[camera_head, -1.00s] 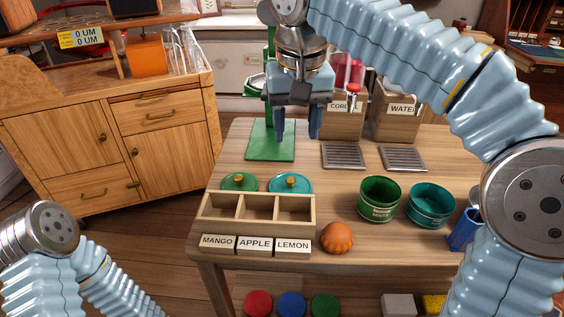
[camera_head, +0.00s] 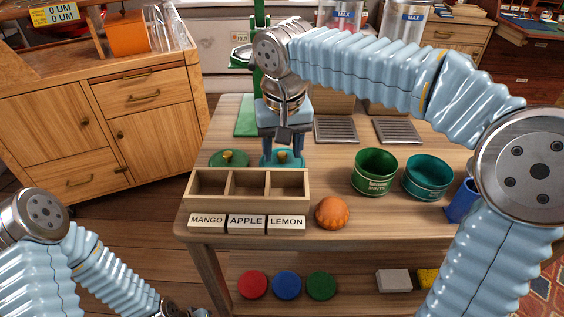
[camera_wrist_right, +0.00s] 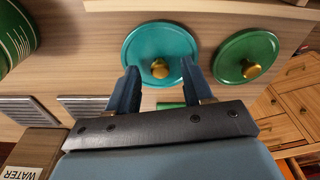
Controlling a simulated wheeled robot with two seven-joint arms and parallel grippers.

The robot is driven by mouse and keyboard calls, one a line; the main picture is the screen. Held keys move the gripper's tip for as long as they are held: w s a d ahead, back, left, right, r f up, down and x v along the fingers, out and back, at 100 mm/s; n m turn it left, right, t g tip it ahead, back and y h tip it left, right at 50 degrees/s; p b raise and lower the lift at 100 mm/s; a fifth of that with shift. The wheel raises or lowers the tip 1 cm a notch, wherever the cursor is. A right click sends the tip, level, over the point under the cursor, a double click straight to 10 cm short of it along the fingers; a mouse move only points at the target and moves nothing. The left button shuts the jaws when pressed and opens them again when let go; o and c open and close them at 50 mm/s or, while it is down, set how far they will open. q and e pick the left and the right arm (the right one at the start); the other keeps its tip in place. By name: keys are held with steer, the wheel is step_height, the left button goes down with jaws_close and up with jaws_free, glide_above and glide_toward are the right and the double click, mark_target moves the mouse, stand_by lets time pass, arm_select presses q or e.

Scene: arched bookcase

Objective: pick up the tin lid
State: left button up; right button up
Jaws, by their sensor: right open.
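Two round tin lids with gold knobs lie on the table behind the wooden box: a teal lid (camera_head: 284,164) and a green lid (camera_head: 229,159). My right gripper (camera_head: 283,154) is open directly over the teal lid, partly hiding it. In the right wrist view, the teal lid (camera_wrist_right: 160,37) shows with its knob between the open fingers (camera_wrist_right: 160,70). I cannot tell whether the fingers touch it. The green lid (camera_wrist_right: 245,58) lies to its right there. Only a small part of my left gripper (camera_head: 175,309) shows at the bottom edge.
The three-compartment box (camera_head: 248,203) stands in front of the lids, with MANGO, APPLE and LEMON labels before it. An orange fruit (camera_head: 332,212), a green tin (camera_head: 374,172) and a teal tin (camera_head: 428,177) stand to the right. Metal drip grates (camera_head: 336,129) lie behind.

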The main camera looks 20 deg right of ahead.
steer(key=shift+f, duration=0.3)
jaws_close()
